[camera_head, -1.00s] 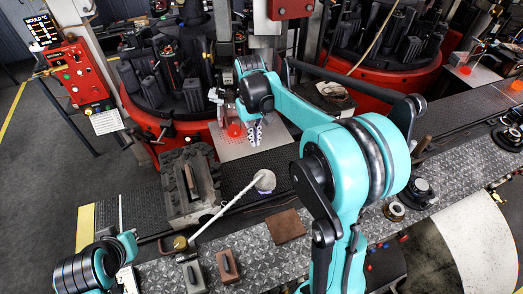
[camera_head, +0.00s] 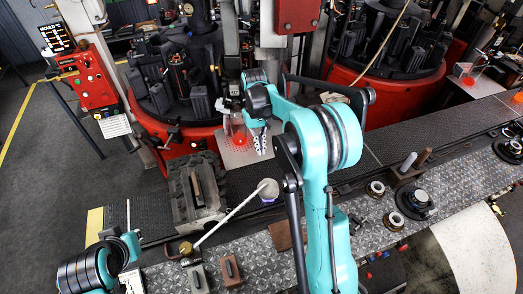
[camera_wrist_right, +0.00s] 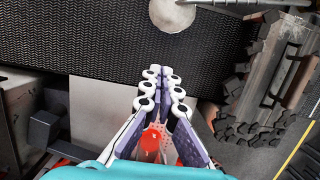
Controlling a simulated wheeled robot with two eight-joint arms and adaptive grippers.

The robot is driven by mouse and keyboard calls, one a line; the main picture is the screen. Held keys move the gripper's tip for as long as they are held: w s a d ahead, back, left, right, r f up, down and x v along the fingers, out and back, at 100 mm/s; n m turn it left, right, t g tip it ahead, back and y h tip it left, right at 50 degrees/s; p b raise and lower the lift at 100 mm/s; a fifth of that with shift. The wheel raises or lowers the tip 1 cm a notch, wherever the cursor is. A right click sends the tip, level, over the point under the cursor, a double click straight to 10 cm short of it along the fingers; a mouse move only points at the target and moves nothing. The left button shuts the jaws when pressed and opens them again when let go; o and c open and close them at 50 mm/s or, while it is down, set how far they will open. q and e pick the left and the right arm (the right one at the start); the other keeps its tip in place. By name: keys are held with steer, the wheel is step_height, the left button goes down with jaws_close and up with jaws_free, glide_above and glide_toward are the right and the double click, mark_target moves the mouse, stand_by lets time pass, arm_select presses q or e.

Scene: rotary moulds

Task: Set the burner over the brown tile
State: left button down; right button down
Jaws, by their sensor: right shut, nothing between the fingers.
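The burner looks like a round grey head (camera_head: 268,188) on a long pale rod (camera_head: 228,217), with a brass knob (camera_head: 186,248) at the rod's other end. In the right wrist view the head (camera_wrist_right: 172,15) shows at the top, beyond the fingertips. The brown tile (camera_head: 280,237) lies on the metal bench, right of and nearer than the head, partly hidden by my right arm. My right gripper (camera_head: 259,141) is behind the burner head, apart from it. Its fingers (camera_wrist_right: 162,88) are shut and empty. My left arm shows at lower left, its gripper out of view.
A dark mould block (camera_head: 197,188) stands left of the burner. Small handled blocks (camera_head: 230,270) sit on the bench (camera_head: 395,185) in front. A red-based rotary machine (camera_head: 180,143) and a plate with an orange-red piece (camera_head: 239,141) are behind. Round fittings (camera_head: 413,199) lie to the right.

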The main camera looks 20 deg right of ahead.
steer(key=s+f, duration=0.5)
steer(key=f, duration=0.2)
steer(key=shift+s+a+f+b, duration=0.15)
steer(key=shift+s+f+b, duration=0.1)
steer(key=shift+f+b, duration=0.15)
steer(key=shift+s+r, duration=0.1)
